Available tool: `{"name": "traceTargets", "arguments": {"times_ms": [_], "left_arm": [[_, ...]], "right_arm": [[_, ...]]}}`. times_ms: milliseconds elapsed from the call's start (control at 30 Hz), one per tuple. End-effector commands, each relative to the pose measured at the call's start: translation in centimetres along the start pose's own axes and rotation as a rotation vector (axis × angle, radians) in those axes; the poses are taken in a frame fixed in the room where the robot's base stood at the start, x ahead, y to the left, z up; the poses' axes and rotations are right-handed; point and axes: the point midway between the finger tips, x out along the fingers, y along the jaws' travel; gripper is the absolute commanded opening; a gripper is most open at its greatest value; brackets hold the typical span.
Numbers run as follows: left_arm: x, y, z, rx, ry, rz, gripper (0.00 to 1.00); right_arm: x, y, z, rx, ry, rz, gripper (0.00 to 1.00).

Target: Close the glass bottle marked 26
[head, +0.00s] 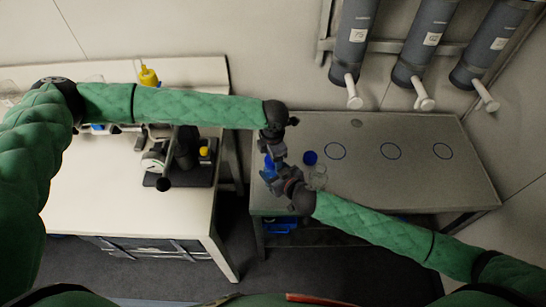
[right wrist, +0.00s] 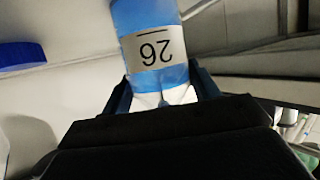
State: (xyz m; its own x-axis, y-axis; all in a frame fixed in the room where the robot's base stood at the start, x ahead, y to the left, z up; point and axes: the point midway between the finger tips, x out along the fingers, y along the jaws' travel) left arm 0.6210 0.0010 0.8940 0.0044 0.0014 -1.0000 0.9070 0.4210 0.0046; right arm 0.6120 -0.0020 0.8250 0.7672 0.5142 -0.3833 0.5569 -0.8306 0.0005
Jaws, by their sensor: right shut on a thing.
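The bottle's mouth is hidden. My left gripper (head: 275,150) is just above and close to the bottle; its fingers are too small to tell open from shut. A round blue piece like a cap (head: 310,158) lies on the grey table to the right.
The grey table (head: 420,175) has blue ring marks and is largely clear on the right. A clear glass vessel (head: 318,177) stands near my right gripper. Grey dispensers (head: 425,45) hang on the wall. A white bench (head: 110,200) with equipment (head: 185,160) is on the left.

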Motion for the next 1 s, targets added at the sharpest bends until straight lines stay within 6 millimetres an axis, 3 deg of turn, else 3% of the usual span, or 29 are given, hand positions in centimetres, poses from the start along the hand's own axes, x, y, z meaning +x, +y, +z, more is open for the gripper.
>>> {"name": "traceTargets", "arguments": {"times_ms": [667,767,1000], "left_arm": [[-0.2,-0.7,0.0,0.006,0.000,-0.010,0.73],[-1.2,-0.7,0.1,0.006,-0.001,-0.009,0.73],[-5.6,-0.5,0.2,0.006,-0.004,-0.006,0.73]], "right_arm": [[0.2,0.3,0.0,0.001,-0.001,0.004,0.00],[0.2,0.3,0.0,0.001,-0.001,0.005,0.00],[0.1,0.2,0.1,0.001,-0.002,0.004,0.00]]}}
